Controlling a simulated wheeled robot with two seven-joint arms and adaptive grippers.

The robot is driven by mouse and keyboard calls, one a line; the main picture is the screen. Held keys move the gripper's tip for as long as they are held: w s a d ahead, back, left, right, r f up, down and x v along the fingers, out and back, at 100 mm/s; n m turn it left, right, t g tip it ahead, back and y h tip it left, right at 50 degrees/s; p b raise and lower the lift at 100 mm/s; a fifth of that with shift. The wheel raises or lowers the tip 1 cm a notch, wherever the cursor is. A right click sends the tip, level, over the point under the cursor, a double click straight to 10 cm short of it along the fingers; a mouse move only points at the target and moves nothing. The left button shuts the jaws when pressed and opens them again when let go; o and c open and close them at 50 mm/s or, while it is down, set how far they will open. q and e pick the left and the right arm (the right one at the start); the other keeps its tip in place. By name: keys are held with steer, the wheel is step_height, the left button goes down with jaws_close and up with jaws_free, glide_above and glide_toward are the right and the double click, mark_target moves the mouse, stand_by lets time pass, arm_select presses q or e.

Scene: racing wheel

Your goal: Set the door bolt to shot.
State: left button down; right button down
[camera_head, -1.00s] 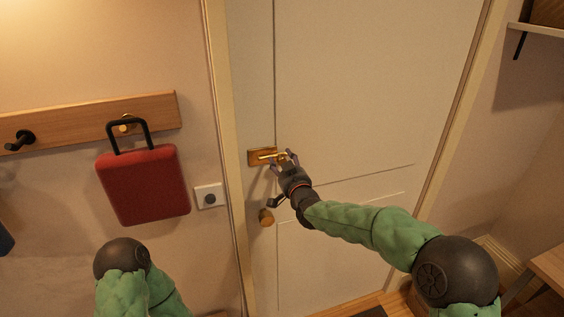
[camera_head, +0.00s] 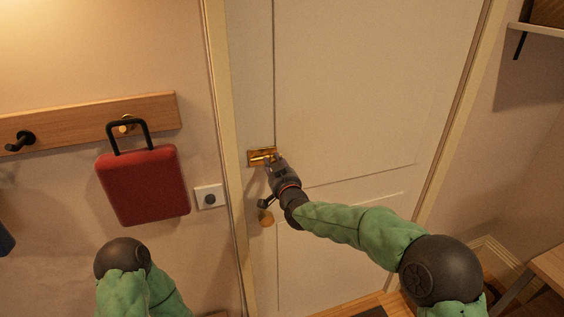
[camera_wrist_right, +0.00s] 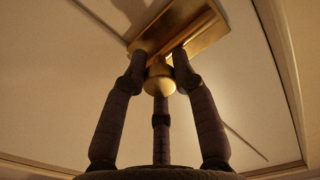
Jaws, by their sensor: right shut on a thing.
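The brass door bolt (camera_head: 261,154) is mounted on the white door (camera_head: 350,110) near its left edge. In the right wrist view its brass plate (camera_wrist_right: 205,38) and round knob (camera_wrist_right: 160,78) show close up. My right gripper (camera_head: 271,163) is at the bolt, with its fingers around the knob, shut on it. The fingers (camera_wrist_right: 160,85) also show in the right wrist view. In the head view the gripper hides part of the bolt. My left gripper is out of view; only part of the left arm shows at the bottom left.
A red bag (camera_head: 145,187) hangs from a wooden hook rail (camera_head: 90,121) on the left wall. A white wall switch (camera_head: 209,196) sits beside the door frame. A shelf (camera_head: 540,30) is at the upper right.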

steer(key=shift+s+a+r, duration=0.1)
steer(key=shift+s+a, duration=0.05)
steer(key=shift+a, duration=0.4)
steer(key=shift+s+a+r, duration=0.1)
steer(key=shift+s+a, duration=0.05)
steer(key=shift+a, duration=0.35)
steer(key=c, duration=1.1)
jaws_free()
steer(key=shift+a, duration=0.1)
steer(key=shift+o, duration=0.6)
steer(key=shift+s+a, duration=0.1)
steer(key=shift+a, duration=0.05)
steer(key=shift+f, duration=0.1)
steer(key=v, duration=1.2)
